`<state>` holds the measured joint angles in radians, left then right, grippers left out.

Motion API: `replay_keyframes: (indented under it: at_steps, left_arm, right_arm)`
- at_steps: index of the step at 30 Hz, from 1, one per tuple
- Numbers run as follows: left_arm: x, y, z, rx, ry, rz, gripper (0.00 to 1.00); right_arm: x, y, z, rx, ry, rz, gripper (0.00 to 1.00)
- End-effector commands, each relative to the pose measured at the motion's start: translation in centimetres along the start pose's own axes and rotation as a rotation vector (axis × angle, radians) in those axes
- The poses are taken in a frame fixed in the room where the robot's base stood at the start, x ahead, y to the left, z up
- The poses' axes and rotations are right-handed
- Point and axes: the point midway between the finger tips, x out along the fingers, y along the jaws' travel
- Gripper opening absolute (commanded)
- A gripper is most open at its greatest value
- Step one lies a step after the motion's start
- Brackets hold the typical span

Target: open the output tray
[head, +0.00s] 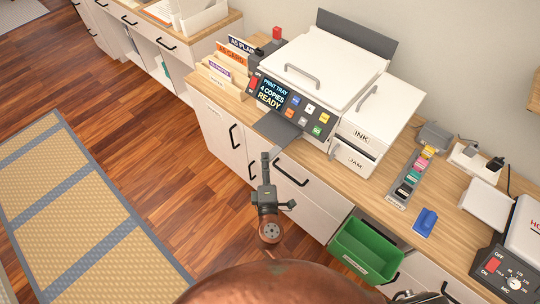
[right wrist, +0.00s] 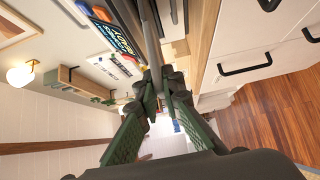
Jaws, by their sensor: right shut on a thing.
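The printer is a white machine with a dark control panel (head: 292,103) whose screen reads "PRINT TRAY 4 COPIES READY". The output tray (head: 277,128) is a dark grey plate sticking out from under the panel, over the counter's front edge. My right gripper (head: 270,158) is at the tray's front edge, in front of the cabinet. In the right wrist view its green-grey fingers (right wrist: 160,86) close together on the grey tray (right wrist: 150,35), seen edge-on. The exact contact is partly hidden by the fingers. My left gripper is not in view.
Drawers marked INK (head: 361,135) and JAM (head: 353,159) sit right of the panel. File folders (head: 222,72) stand at its left. A black drawer handle (head: 291,171) is close to my right gripper.

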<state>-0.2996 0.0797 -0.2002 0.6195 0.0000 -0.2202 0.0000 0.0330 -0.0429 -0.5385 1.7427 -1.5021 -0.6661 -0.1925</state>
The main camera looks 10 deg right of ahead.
Motion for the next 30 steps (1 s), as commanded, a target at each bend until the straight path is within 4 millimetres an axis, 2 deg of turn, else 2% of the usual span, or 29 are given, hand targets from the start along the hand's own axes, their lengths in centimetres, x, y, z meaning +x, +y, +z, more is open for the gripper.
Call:
replay_keyframes:
  at_steps: [5, 6, 13, 22, 26, 30]
  left_arm:
    - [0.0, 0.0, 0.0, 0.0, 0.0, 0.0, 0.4]
    - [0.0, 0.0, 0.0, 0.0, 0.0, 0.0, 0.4]
    - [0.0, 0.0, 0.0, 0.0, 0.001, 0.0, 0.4]
    - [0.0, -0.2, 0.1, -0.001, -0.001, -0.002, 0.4]
    - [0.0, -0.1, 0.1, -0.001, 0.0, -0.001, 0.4]
    - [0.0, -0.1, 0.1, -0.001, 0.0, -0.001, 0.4]
  right_arm:
    - [0.0, -0.1, 0.1, 0.0, 0.0, -0.002, 0.0]
    - [0.0, -0.1, 0.1, 0.0, 0.0, -0.002, 0.1]
    - [0.1, -0.1, 0.1, 0.0, 0.0, -0.001, 0.25]
    - [-0.2, 0.0, 0.1, 0.0, 0.0, 0.0, 0.25]
    - [-1.5, -0.1, 0.1, 0.0, 0.001, -0.002, 0.25]
    - [-4.2, -0.2, 0.1, 0.0, 0.001, -0.004, 0.25]
